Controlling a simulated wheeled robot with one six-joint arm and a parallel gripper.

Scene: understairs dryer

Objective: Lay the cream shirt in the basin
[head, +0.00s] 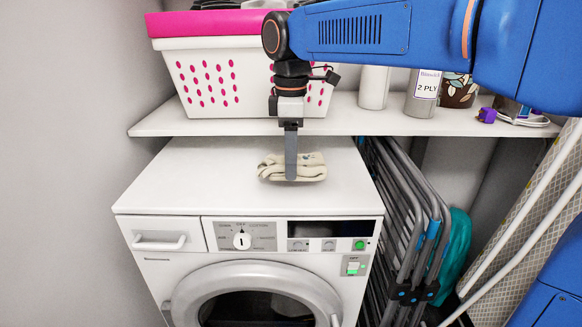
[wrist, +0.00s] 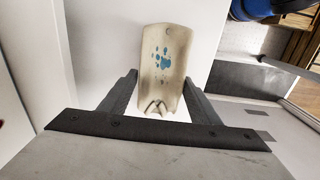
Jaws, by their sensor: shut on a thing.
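The cream shirt (head: 307,168) is a small folded bundle with blue spots, over the white top of the dryer (head: 215,185). My gripper (head: 291,178) points down and is shut on the shirt. In the wrist view the shirt (wrist: 163,62) sits between the two fingers of my gripper (wrist: 160,80), its blue marks facing the camera. I cannot tell whether the shirt still touches the dryer top. No basin can be made out for certain; a teal curved object (head: 456,250) shows partly behind the folded rack, and its kind is unclear.
A shelf (head: 345,118) above the dryer's back holds a white basket with a pink rim (head: 215,85), bottles (head: 423,95) and a patterned pot (head: 458,92). A folded drying rack (head: 410,215) stands right of the dryer, and an ironing board (head: 525,220) leans farther right.

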